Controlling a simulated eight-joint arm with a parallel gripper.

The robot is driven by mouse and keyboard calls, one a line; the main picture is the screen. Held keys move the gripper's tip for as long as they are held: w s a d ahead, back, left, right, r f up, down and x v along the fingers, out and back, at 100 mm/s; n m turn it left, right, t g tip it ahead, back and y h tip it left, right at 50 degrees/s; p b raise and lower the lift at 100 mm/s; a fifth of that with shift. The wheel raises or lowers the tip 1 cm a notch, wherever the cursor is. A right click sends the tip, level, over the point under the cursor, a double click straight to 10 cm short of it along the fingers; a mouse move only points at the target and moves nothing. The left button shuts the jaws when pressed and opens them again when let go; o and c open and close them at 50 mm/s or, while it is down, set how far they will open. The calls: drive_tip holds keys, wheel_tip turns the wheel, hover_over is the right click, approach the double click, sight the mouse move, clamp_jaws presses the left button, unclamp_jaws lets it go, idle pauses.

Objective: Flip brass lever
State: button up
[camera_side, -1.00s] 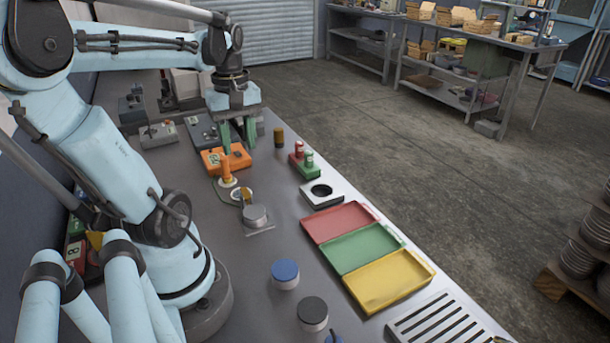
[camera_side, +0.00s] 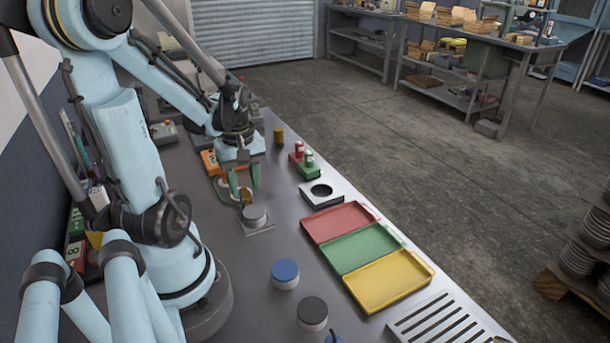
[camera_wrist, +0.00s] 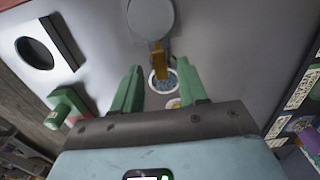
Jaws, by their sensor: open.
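The brass lever (camera_side: 247,197) stands up beside a round grey knob-like disc (camera_side: 255,213) on the bench. In the wrist view the brass lever (camera_wrist: 159,62) shows ahead of my gripper (camera_wrist: 159,75), lined up with the gap between the two green fingers. A white ring with a speckled centre (camera_wrist: 163,81) is by the lever's near end. In the side view my gripper (camera_side: 246,192) points down over the lever, its fingers apart and empty. I cannot tell whether a finger touches the lever.
An orange box (camera_side: 209,160) sits behind my gripper, partly hidden. Red and green blocks (camera_side: 303,163) and a white plate with a black hole (camera_side: 321,192) are to the right. Red, green and yellow trays (camera_side: 385,282) lie nearer, with blue-topped (camera_side: 285,274) and black-topped cylinders (camera_side: 312,313).

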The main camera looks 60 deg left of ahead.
drive_tip(key=shift+f, duration=0.5)
clamp_jaws()
